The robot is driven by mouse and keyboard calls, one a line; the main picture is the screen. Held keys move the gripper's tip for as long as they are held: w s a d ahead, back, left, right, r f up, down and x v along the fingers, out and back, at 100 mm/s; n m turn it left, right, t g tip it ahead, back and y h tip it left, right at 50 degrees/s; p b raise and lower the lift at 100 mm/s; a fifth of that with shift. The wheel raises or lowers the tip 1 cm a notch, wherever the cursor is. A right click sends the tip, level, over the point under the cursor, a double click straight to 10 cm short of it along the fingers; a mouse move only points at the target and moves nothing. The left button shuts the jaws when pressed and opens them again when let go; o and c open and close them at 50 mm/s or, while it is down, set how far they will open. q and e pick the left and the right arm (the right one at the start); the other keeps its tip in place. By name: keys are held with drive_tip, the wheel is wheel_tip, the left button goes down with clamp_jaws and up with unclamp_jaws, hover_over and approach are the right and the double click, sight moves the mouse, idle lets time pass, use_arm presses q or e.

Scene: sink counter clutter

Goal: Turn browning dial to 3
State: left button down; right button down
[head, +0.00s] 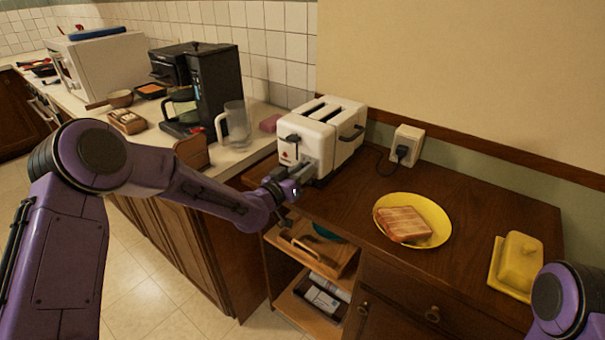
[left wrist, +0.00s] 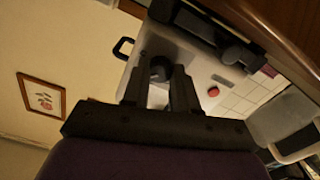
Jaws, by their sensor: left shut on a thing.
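The white toaster (head: 320,135) stands on the brown wooden counter, with two slots on top and a dark lever (head: 293,140) on its front. My left gripper (head: 302,168) is at the lower front of the toaster. In the left wrist view its two fingers (left wrist: 160,75) are shut on a dark round dial (left wrist: 161,66) on the toaster's front face. The dial's marks and setting cannot be read. In the head view the gripper hides the dial. My right gripper is out of view; only part of my right arm shows at the lower right.
A yellow plate (head: 440,222) with toast (head: 404,224) and a yellow butter dish (head: 519,262) are on the counter to the right. A wall outlet (head: 407,146) holds a plug. A glass pitcher (head: 237,127) and coffee maker (head: 212,90) stand left of the toaster. A red button (left wrist: 213,91) is near the dial.

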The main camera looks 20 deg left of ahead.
use_arm(q)
drive_tip(key=n, duration=0.4)
drive_tip(key=shift+f+n+b, duration=0.15)
drive_tip(key=shift+n+b, duration=0.15)
drive_tip(key=shift+b, duration=0.05)
drive_tip(key=n, duration=0.4)
drive_tip(key=shift+n+b, duration=0.35)
drive_tip(key=shift+n, duration=0.05)
drive_tip(key=c, duration=0.9)
unclamp_jaws()
drive_tip(key=shift+o, duration=0.2)
drive_tip(key=b+v, duration=0.1)
drive_tip(key=v, duration=0.9)
drive_tip(key=shift+s+b, duration=0.3)
drive_tip(key=shift+b, duration=0.05)
